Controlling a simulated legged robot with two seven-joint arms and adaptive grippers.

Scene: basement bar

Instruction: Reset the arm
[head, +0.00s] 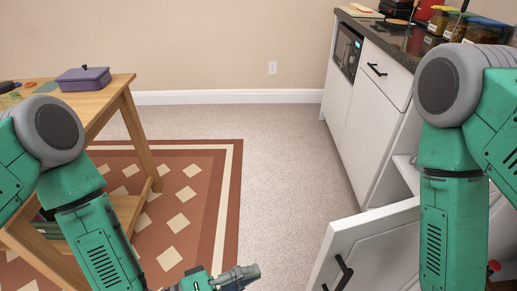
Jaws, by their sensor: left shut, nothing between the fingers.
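My left arm comes in from the left and bends down. Its gripper (240,276) is at the bottom edge, a little left of the picture's middle, over the floor by the rug's edge. It is shut and empty, and only partly in the frame. My right arm hangs down at the right side, in front of the white cabinets. Its gripper is below the frame and hidden.
A white cabinet door (372,248) with a black handle stands open at the lower right. White cabinets (367,125) with a dark counter line the right. A wooden table (113,92) with a purple box (83,79) stands left. The middle carpet (283,150) is clear.

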